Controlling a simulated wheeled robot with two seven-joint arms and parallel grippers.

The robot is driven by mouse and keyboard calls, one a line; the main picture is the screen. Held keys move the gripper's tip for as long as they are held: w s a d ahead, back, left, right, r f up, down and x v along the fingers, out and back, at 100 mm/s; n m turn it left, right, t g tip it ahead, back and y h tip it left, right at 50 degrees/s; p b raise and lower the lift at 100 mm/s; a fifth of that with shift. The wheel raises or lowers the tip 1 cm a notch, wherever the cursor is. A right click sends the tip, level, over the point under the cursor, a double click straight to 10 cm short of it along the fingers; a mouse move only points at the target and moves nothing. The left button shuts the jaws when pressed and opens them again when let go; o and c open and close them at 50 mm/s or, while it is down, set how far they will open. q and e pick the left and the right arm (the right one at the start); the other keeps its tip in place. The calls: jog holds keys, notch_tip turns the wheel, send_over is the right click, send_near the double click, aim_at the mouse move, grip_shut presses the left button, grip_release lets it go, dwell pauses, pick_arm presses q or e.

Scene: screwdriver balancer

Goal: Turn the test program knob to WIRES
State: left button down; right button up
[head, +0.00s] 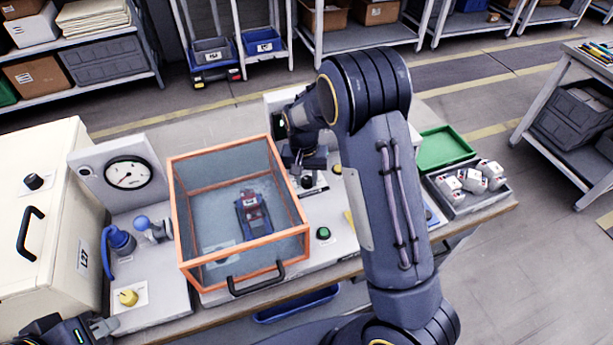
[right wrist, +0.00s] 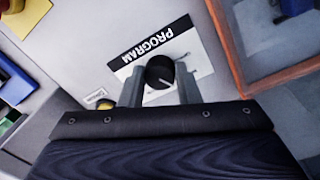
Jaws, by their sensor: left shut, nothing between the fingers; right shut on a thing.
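The black program knob (right wrist: 160,70) sits on a white plate (right wrist: 192,45) headed PROGRAM in the right wrist view. The heading appears upside down, and the position names are too small or covered to read. My right gripper (right wrist: 160,88) is shut on the knob, one finger on each side. Which setting the knob points at I cannot tell. In the head view my right gripper (head: 305,166) is just right of the orange-framed box, and my arm hides part of the panel. My left gripper (head: 104,327) is shut and empty at the lower left.
The orange-framed clear box (head: 174,215) holds a dark device (head: 254,214) and stands close beside the knob. A green button (head: 323,233) is on the panel in front. A green tray (head: 443,146) and a grey bin (head: 486,205) of white parts stand to the right.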

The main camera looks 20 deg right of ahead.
aim_at(305, 179)
jog(key=o, duration=1)
jog(key=shift+r, duration=0.1)
notch_tip(305, 179, up, 7)
jog(key=shift+w+a+f+b, duration=0.1)
jog(key=shift+w+a+b, duration=0.05)
jog(key=shift+b, duration=0.15)
jog(key=shift+r, duration=0.45)
